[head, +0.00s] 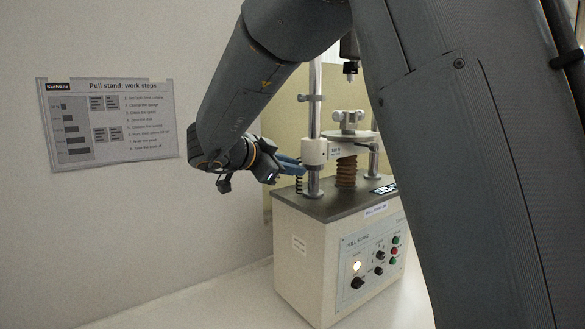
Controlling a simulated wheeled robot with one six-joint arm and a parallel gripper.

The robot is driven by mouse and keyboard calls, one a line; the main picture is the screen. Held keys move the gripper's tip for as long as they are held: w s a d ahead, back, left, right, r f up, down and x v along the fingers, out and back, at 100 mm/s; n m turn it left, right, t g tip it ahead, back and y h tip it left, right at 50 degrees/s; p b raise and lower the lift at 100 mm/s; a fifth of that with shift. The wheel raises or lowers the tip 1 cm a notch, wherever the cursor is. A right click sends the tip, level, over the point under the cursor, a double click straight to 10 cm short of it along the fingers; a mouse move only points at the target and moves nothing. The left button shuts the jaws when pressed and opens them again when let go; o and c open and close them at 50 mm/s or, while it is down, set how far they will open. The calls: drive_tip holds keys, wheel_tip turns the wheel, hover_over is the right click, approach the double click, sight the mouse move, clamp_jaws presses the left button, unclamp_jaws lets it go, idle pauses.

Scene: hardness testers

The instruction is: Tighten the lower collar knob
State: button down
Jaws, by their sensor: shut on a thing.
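The pull stand (325,245) is a cream box with a dark top plate and a chrome left post (315,120). The lower collar (313,152) is a white block around that post, at the left end of the crosshead. My gripper (298,167) reaches in from the left with blue fingers, at the lower collar's left side. It is shut on the lower collar knob, which the fingers hide. A small upper collar (312,98) sits higher on the same post. My arm covers part of the stand's right side.
A brown bellows (346,172) stands under the crosshead, with a metal grip (348,122) above it. The front panel (375,262) has knobs and coloured buttons. A work-steps sheet (110,122) hangs on the left wall. The white table (225,300) is clear at front left.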

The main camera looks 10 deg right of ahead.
drive_tip(key=c, duration=1.7)
unclamp_jaws()
drive_tip(key=shift+o, duration=0.2)
drive_tip(key=b+v, duration=0.1)
drive_tip(key=v, duration=0.6)
drive_tip(key=shift+s+a+b, duration=0.25)
drive_tip(key=shift+a+b, duration=0.05)
drive_tip(key=shift+r, duration=0.1)
